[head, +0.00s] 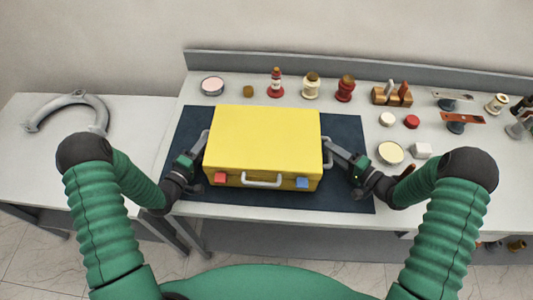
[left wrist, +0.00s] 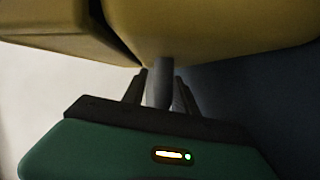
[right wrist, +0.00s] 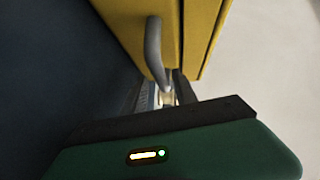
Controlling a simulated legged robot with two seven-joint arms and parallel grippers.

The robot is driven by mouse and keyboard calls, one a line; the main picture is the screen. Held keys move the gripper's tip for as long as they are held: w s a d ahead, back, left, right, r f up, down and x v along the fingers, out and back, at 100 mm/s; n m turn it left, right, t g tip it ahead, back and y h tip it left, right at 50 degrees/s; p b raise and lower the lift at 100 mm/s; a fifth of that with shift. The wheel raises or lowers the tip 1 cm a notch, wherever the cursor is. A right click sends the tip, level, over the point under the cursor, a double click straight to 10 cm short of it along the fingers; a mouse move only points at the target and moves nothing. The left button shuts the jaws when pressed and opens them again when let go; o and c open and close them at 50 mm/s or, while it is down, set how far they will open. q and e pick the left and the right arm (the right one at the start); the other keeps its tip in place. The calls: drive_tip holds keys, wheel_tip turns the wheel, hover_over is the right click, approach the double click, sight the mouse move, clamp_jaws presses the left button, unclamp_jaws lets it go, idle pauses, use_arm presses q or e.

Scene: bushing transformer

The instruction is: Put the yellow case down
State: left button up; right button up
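The yellow case (head: 265,137) is level over the dark blue mat (head: 340,195), with its front handle (head: 262,181) toward me. I cannot tell for sure whether its underside touches the mat. My left gripper (head: 201,152) is at the case's left side, and its fingers close around a grey side handle (left wrist: 160,84) in the left wrist view. My right gripper (head: 334,149) is at the right side, with its fingers around the other grey side handle (right wrist: 154,50) in the right wrist view. The case's underside is hidden in the head view.
Behind the case stand a round dish (head: 212,85), a red-and-white bushing (head: 275,83) and other bushings. To the right are a wooden block with tools (head: 392,96), a round tin (head: 390,153) and a white block (head: 421,150). A grey ring part (head: 100,105) lies on the left table.

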drive_tip(key=shift+w+d+r, duration=0.1)
use_arm(q)
drive_tip(key=v, duration=0.8)
drive_tip(key=shift+s+a, duration=0.1)
drive_tip(key=shift+s, duration=0.05)
use_arm(e)
drive_tip(key=shift+d, duration=0.15)
use_arm(q)
drive_tip(key=shift+d, duration=0.35)
use_arm(e)
drive_tip(key=v, duration=0.7)
drive_tip(key=shift+s+d, duration=0.25)
use_arm(q)
drive_tip(key=shift+a, duration=0.1)
use_arm(e)
drive_tip(key=shift+s, duration=0.1)
use_arm(q)
drive_tip(key=shift+a+f, duration=0.1)
drive_tip(key=shift+a, duration=0.15)
use_arm(e)
drive_tip(key=shift+a, duration=0.3)
use_arm(q)
drive_tip(key=shift+d, duration=0.1)
use_arm(e)
drive_tip(key=shift+d, duration=0.1)
use_arm(q)
drive_tip(key=shift+d, duration=0.1)
use_arm(e)
drive_tip(key=shift+s+d, duration=0.1)
